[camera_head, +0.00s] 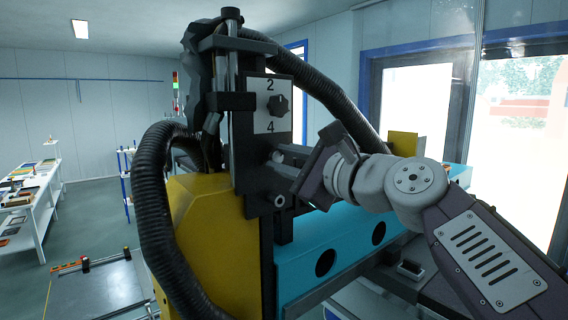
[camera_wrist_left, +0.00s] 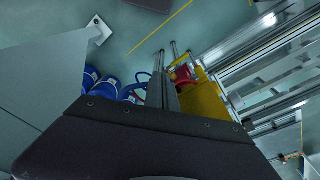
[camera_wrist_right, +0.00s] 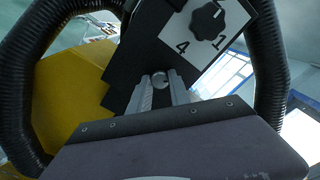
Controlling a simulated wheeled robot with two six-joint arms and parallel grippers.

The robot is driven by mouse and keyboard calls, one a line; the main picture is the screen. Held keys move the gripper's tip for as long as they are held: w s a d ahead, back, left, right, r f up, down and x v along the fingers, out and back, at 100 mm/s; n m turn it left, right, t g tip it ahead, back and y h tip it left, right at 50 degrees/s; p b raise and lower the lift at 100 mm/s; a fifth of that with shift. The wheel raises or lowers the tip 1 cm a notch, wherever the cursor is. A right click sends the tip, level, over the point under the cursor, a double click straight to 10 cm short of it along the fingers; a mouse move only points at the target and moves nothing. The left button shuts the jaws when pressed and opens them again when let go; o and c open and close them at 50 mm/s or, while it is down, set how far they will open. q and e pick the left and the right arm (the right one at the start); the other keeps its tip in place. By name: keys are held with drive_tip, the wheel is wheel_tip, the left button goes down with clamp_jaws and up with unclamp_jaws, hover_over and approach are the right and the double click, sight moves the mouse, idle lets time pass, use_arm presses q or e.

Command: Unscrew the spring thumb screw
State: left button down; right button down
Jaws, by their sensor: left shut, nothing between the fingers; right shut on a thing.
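The spring thumb screw (camera_wrist_right: 160,79) shows in the right wrist view as a small round silvery head on the dark block below the numbered dial. My right gripper (camera_wrist_right: 161,84) is shut on it, with one finger on each side. In the head view my right gripper (camera_head: 284,156) reaches in from the right to the front of the dark upright panel (camera_head: 246,150); its hand hides most of the screw there. My left gripper (camera_wrist_left: 167,62) shows only in the left wrist view, shut and empty, away from the panel.
A black dial (camera_head: 278,105) on a white plate with numbers sits just above the screw. Thick black ribbed hoses (camera_head: 152,215) loop on both sides. A yellow housing (camera_head: 205,225) and a blue beam (camera_head: 340,245) flank the panel. A white table (camera_head: 38,215) stands far left.

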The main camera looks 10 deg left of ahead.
drive_tip(key=n+b, duration=0.1)
drive_tip(key=n, duration=0.3)
drive_tip(key=shift+f+n, duration=0.1)
drive_tip(key=shift+n, duration=0.2)
drive_tip(key=n+b, duration=0.1)
drive_tip(key=n, duration=0.2)
drive_tip(key=shift+n, duration=0.3)
drive_tip(key=n, duration=0.3)
drive_tip(key=shift+n+b, duration=0.3)
drive_tip(key=shift+b, duration=0.05)
drive_tip(key=n, duration=0.3)
drive_tip(key=shift+n+b, duration=0.3)
drive_tip(key=shift+b, duration=0.05)
drive_tip(key=n, duration=0.3)
drive_tip(key=shift+n, duration=0.4)
drive_tip(key=n+b, duration=0.1)
drive_tip(key=n, duration=0.7)
drive_tip(key=shift+n, duration=0.4)
drive_tip(key=shift+n+b, duration=0.3)
drive_tip(key=shift+n, duration=1.4)
